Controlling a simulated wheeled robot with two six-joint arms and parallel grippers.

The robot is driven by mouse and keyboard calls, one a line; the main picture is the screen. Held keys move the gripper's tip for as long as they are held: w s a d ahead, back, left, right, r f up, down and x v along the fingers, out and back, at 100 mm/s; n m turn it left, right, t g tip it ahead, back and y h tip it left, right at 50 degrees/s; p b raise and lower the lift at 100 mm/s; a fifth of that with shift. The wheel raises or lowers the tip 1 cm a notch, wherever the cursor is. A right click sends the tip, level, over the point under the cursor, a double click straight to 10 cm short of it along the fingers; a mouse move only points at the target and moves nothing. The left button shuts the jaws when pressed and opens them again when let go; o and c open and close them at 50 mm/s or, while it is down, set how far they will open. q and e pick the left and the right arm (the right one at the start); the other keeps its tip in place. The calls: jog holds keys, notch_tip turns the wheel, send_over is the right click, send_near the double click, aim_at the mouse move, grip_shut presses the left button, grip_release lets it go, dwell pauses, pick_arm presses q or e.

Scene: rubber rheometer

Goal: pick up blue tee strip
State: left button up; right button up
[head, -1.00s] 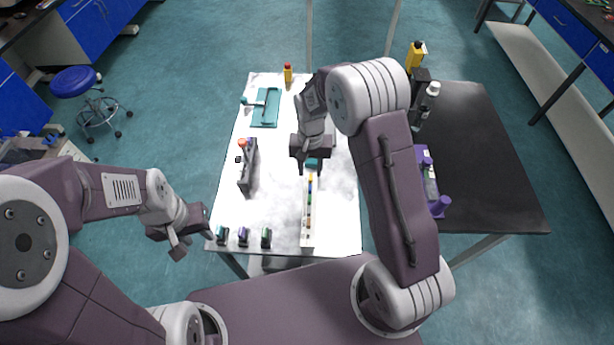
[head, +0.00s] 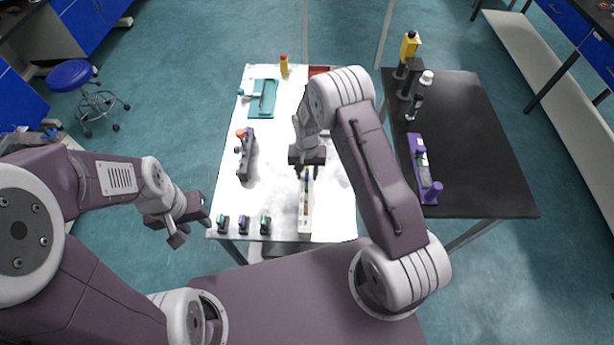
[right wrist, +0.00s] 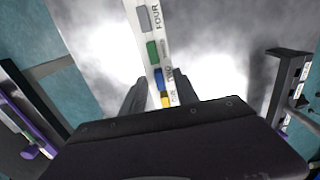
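A long white rack (head: 304,218) with coloured pieces lies near the front of the white table, and it also shows in the right wrist view (right wrist: 164,48). In the right wrist view a blue piece (right wrist: 159,80) lies in the rack beside the word TWO, between a green piece (right wrist: 153,52) and a yellow piece (right wrist: 165,100). My right gripper (head: 306,176) is over the rack's far part. Its fingers stand apart on either side of the rack in the wrist view, with nothing visibly gripped. My left gripper (head: 193,232) is open and empty off the table's front left corner.
Several small coloured holders (head: 243,223) stand at the table's front left edge. A dark grey device (head: 246,160) with an orange knob is left of my right gripper. A teal tray (head: 264,98) lies farther back. A black table (head: 475,150) with a purple device (head: 420,165) is at right.

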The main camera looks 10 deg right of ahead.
aim_at(307, 176)
grip_shut()
jog(key=shift+s+r, duration=0.1)
jog(key=shift+r, duration=0.1)
notch_tip(307, 176, up, 10)
jog(key=b, duration=0.1)
